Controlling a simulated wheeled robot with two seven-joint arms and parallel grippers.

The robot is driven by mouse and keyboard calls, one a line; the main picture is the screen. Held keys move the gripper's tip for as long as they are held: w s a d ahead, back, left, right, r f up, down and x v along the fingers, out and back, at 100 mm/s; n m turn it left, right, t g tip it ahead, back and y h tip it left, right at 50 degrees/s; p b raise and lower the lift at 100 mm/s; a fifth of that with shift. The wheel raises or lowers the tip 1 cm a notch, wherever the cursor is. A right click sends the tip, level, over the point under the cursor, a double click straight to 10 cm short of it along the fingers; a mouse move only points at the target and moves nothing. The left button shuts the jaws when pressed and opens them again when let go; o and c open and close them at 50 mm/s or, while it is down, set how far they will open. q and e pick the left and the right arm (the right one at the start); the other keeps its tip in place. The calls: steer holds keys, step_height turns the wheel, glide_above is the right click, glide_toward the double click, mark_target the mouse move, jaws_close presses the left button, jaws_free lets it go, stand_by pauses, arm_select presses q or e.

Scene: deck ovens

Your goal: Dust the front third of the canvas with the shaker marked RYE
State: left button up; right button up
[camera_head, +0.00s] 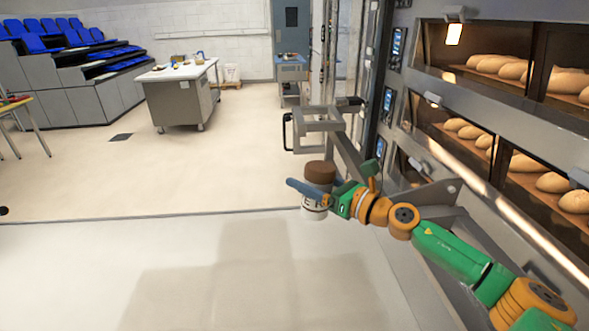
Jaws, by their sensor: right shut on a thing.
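My right gripper (318,192) reaches in from the right and is shut on a shaker with a brown top (320,172) and a pale body (314,212). The shaker looks about upright. Its label shows dark letters, partly hidden by the blue fingers, so I cannot read the whole word. It appears over the far edge of the pale canvas (90,275), which fills the lower part of the view. A broad grey shadow lies on the canvas; I cannot make out any flour on it. My left gripper is not in view.
Deck ovens with loaves (500,66) stand along the right. A grey metal frame (322,128) rises beyond the shaker. A worktable (180,72) and blue seats (75,40) stand far back.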

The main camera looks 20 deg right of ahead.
steer(key=a+f+m, duration=0.2)
steer(key=f+m, duration=0.2)
steer(key=m, duration=0.7)
steer(key=a+f+m, duration=0.2)
steer(key=f+m, duration=0.1)
steer(key=m, duration=0.9)
steer(key=w+d+b, duration=0.3)
steer(key=d, duration=0.4)
steer(key=s+a+p, duration=0.2)
steer(key=s+a, duration=0.2)
steer(key=a, duration=0.3)
steer(key=shift+w+d+b, duration=0.8)
steer(key=shift+w+d, duration=1.15)
steer(key=shift+d, duration=1.3)
arm_select(q)
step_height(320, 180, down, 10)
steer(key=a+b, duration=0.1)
steer(key=b, duration=0.6)
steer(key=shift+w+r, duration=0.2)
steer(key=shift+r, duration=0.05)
arm_select(e)
steer(key=w+d+r+n, duration=0.1)
steer(key=r+n, duration=0.2)
steer(key=n, duration=0.9)
steer(key=w+d+r+n, duration=0.1)
steer(key=r+n, duration=0.3)
steer(key=n, duration=0.8)
steer(key=shift+d+r, duration=0.2)
steer(key=shift+d, duration=0.5)
